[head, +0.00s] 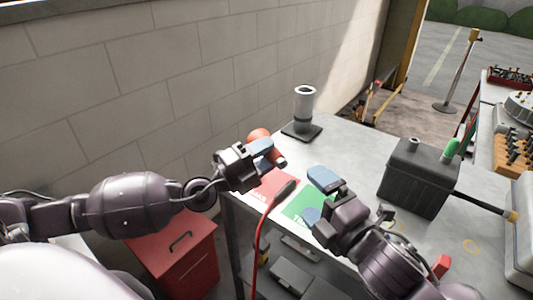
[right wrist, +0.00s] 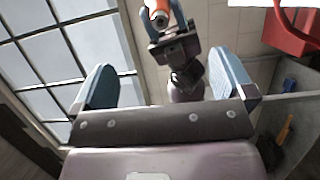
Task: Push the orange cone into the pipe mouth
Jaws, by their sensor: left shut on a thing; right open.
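The orange cone (head: 261,137) is held by my left gripper (head: 268,153), which is shut on it above the table's left end. The cone also shows in the right wrist view (right wrist: 158,14), between the left gripper's blue fingers at the top. The pipe (head: 304,102) is a grey upright tube on a dark square base at the table's far left corner, its open mouth facing up. The cone is apart from the pipe, to its left and nearer me. My right gripper (head: 318,198) is open and empty over the table; its two blue fingers show in the right wrist view (right wrist: 165,88).
A red mat (head: 268,187) and a green mat (head: 300,205) lie on the grey table (head: 350,150). A red cable (head: 260,235) with a dark end hangs at the front edge. A black box (head: 415,178) stands to the right. A red cabinet (head: 175,260) stands below left.

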